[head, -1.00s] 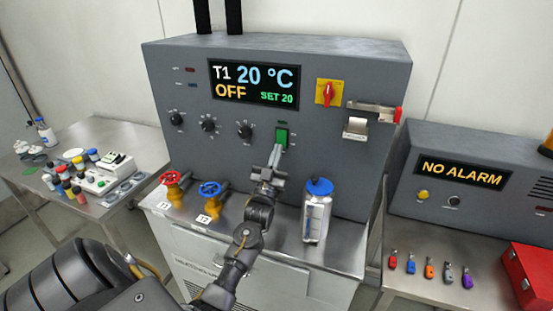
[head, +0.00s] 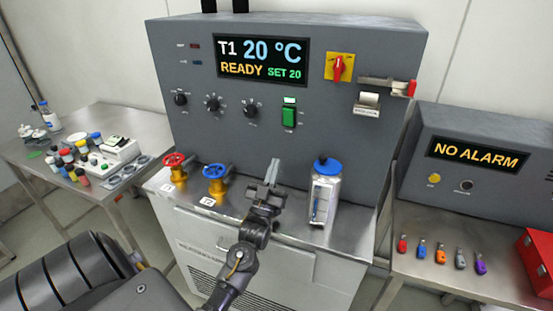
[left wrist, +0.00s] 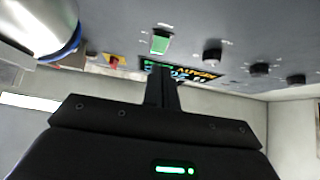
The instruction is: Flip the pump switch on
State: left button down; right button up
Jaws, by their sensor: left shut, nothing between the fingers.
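The pump switch (head: 289,115) is a green rocker on the grey control panel (head: 330,150), with a lit green lamp just above it. It also shows in the left wrist view (left wrist: 160,42), upside down. The display (head: 262,59) reads T1 20 °C, READY, SET 20. My left gripper (head: 274,165) is shut and empty, below the switch and apart from it, above the steel ledge. Its fingers also show in the left wrist view (left wrist: 161,82). My right gripper is not in view.
A blue-capped bottle (head: 324,190) stands on the ledge just right of my left gripper. Red (head: 175,163) and blue (head: 215,175) valve wheels stand to its left. Three dial knobs, a red rotary switch (head: 339,67) and a lever (head: 390,84) are on the panel.

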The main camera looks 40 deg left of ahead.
pick_arm(q)
jog(key=shift+v, duration=1.1)
jog(key=shift+a, duration=0.1)
